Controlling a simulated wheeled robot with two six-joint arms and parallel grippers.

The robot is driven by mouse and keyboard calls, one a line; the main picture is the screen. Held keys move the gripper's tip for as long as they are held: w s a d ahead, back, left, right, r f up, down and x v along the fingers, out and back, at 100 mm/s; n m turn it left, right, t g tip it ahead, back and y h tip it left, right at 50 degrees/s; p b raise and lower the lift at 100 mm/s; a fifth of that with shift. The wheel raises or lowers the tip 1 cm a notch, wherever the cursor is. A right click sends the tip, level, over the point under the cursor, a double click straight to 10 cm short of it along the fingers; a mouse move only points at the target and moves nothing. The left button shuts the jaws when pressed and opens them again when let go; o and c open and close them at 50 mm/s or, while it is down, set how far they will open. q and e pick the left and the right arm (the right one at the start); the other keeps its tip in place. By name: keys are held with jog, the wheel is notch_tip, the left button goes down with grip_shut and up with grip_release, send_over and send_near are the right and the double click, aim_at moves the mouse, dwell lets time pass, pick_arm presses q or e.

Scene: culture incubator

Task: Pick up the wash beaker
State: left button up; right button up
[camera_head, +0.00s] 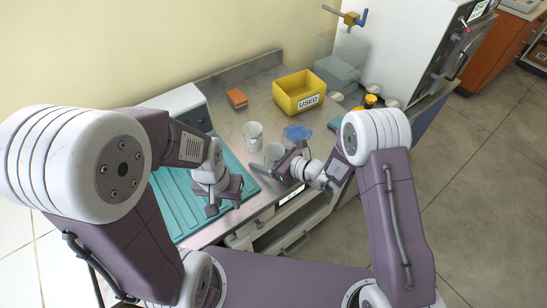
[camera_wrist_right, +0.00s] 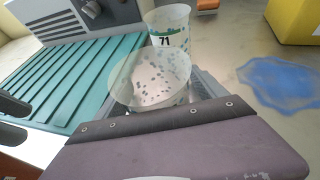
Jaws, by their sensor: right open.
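Two clear beakers stand on the bench. The nearer beaker (camera_head: 274,153) is large in the right wrist view (camera_wrist_right: 150,80), with dark specks showing through its wall; its lower part is hidden by my gripper. The farther beaker (camera_head: 253,133) has a label reading 71 in the right wrist view (camera_wrist_right: 168,25). I cannot tell which one is the wash beaker. My right gripper (camera_head: 277,165) is open right at the nearer beaker; I cannot tell if it touches. My left gripper (camera_head: 224,205) is open and empty above the teal mat's front edge.
A teal ribbed mat (camera_head: 175,205) covers the bench's left. A white machine (camera_head: 400,45) stands at the back right.

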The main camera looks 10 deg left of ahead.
aim_at(266, 148)
jog(key=shift+d, duration=0.1)
jog(key=c, duration=1.5)
notch_tip(266, 148, up, 5)
jog(key=shift+f, duration=0.15)
jog(key=w+d+r, duration=0.4)
jog(key=w+d, duration=0.1)
jog(key=w+d+r, duration=0.2)
jog(key=w+d, duration=0.1)
jog(key=shift+d+r+p, duration=0.2)
jog(key=shift+p, duration=0.2)
